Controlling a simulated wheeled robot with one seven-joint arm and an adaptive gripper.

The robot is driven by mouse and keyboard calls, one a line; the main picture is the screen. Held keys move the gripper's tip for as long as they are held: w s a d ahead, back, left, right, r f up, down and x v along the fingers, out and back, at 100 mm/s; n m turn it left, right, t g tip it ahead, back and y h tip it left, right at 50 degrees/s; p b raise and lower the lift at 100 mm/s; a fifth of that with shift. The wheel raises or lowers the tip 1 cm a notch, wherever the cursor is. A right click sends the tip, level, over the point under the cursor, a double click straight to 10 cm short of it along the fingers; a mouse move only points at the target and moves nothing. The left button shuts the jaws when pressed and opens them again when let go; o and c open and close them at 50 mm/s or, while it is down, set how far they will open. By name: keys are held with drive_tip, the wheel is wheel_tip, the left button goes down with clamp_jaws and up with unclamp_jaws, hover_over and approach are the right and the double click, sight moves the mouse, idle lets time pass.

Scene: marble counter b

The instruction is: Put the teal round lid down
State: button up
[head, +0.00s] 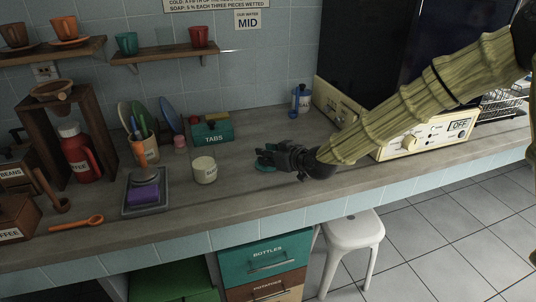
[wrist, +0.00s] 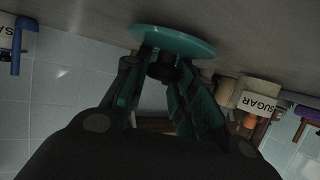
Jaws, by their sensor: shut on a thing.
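The teal round lid (wrist: 172,40) shows in the wrist view just past my fingertips, close to the grey counter surface. In the head view a teal edge of the lid (head: 264,166) shows at the left tip of my gripper (head: 268,156). My gripper (wrist: 166,62) is shut on a dark knob at the middle of the lid. I cannot tell whether the lid touches the counter (head: 245,212). The knob is mostly hidden between the fingers.
A white sugar canister (head: 204,170) stands left of my gripper. Behind are a teal TABS box (head: 213,132) and a blue bottle (head: 301,100). The counter in front of my gripper is clear.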

drive_tip(key=shift+f, duration=0.1)
drive_tip(key=o, duration=1)
drive_tip(key=shift+s+r, duration=0.1)
drive_tip(key=shift+r, duration=0.1)
drive_tip(key=v, duration=1.1)
drive_tip(key=shift+s+d+r, duration=0.15)
drive_tip(key=shift+s+d, duration=0.1)
drive_tip(key=shift+s, duration=0.05)
